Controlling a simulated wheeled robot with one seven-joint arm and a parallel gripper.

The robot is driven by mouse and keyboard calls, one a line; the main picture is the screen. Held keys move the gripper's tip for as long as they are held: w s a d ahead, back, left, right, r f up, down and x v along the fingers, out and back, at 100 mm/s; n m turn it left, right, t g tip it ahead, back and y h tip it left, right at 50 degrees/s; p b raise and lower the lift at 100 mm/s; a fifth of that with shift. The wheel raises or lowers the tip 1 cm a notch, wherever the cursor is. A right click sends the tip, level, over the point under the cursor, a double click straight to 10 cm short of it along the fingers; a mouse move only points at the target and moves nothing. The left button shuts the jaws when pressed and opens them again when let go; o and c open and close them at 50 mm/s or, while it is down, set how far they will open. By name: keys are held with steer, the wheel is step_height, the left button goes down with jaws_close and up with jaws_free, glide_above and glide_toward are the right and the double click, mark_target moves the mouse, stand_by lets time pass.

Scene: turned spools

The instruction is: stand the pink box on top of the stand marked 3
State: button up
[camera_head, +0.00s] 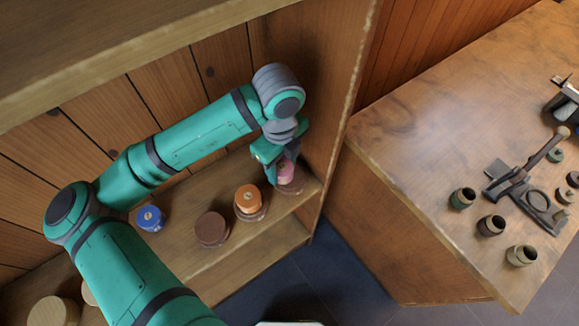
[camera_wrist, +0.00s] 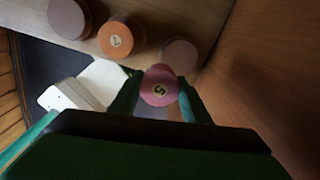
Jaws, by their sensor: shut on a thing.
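I cannot tell whether box and stand touch. No number is readable on the stands.
An orange piece (camera_head: 248,198) sits on another brown stand (camera_head: 256,215). A bare brown stand (camera_head: 212,229) and a blue piece (camera_head: 150,218) are further left. The shelf's right side wall (camera_head: 325,120) is close to my gripper. A workbench (camera_head: 430,110) with several small pots stands right.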

mark_target(289, 164)
steer(key=w+f, duration=0.1)
steer(key=w+d+f, duration=0.1)
steer(key=f, duration=0.1)
steer(key=w+f, duration=0.2)
steer(key=shift+d+f, duration=0.15)
steer(key=shift+d, duration=0.25)
steer(key=shift+w+d+f, duration=0.1)
steer(key=shift+w+f, duration=0.05)
steer(key=shift+f, duration=0.8)
steer(key=shift+w+f, duration=0.1)
steer(key=shift+f, duration=0.8)
steer(key=shift+f, duration=0.1)
steer(key=o, duration=1)
steer(key=shift+f, duration=0.1)
steer(key=shift+o, duration=0.2)
step_height(289, 164, up, 12)
steer(key=shift+r, duration=0.25)
